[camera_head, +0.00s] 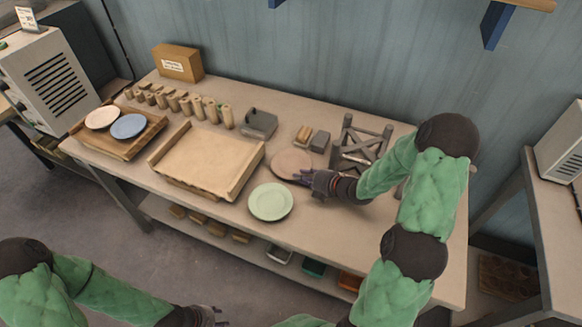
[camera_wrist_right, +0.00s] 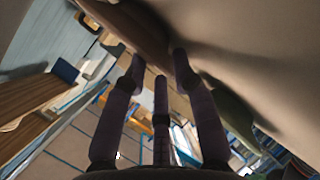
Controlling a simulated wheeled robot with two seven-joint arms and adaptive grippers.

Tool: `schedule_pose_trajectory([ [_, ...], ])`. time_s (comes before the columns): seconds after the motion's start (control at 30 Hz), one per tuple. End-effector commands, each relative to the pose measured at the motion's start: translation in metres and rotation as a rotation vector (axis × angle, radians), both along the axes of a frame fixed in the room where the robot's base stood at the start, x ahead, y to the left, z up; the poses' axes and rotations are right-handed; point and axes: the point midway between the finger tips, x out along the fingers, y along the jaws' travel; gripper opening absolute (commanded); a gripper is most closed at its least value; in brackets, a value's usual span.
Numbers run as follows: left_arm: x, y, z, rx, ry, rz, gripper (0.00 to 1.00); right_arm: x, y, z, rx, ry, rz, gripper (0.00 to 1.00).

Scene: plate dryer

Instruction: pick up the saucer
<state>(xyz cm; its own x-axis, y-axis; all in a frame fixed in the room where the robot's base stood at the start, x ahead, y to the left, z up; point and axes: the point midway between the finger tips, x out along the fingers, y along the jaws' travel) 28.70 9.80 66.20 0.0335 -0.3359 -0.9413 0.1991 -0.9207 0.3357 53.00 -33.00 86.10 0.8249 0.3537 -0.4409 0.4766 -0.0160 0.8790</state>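A round pinkish-brown saucer (camera_head: 290,164) lies on the workbench, right of the middle. My right gripper (camera_head: 304,178) is low over the bench at the saucer's near right edge. In the right wrist view, a brown surface (camera_wrist_right: 135,22), which looks like the saucer, is just beyond the fingertips (camera_wrist_right: 160,66). The fingers there are long and apart, with a gap between them. I cannot tell whether any finger touches the rim. My left gripper (camera_head: 212,315) shows only in part at the bottom edge, and its opening is unclear.
A pale green plate (camera_head: 270,202) lies close in front of the saucer. A wooden tray (camera_head: 183,187) is to its left. A grey rack (camera_head: 352,148) stands behind my right forearm. A left tray (camera_head: 78,132) bears a whitish and a blue plate. A grey box (camera_head: 259,123) stands behind.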

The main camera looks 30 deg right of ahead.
Motion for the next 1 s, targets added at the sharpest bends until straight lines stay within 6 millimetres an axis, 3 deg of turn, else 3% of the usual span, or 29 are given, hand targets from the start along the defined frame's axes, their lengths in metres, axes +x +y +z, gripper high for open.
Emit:
schedule_pose_trajectory([
  [0.1, 0.0, 0.0, 0.0, 0.0, 0.0, 0.0, 0.4, 0.0, 0.0, 0.0, 0.0, 0.0, 0.0, 0.25],
  [0.2, 0.0, 0.0, 0.0, 0.0, 0.0, 0.0, 0.4, 0.0, 0.0, 0.0, 0.0, 0.0, 0.0, 0.0],
  [0.67, 0.0, 0.0, 0.001, 0.0, 0.0, 0.0, 0.4, -0.001, 0.0, 0.001, 0.002, 0.003, 0.0, 0.0],
  [0.77, 0.0, 0.0, 0.004, 0.0, 0.0, 0.0, 0.4, -0.001, 0.0, 0.009, 0.001, 0.003, -0.001, 0.0],
  [1.0, 0.0, 0.0, 0.019, 0.0, 0.0, 0.0, 0.4, 0.0, 0.0, 0.055, -0.002, -0.004, 0.0, 0.0],
])
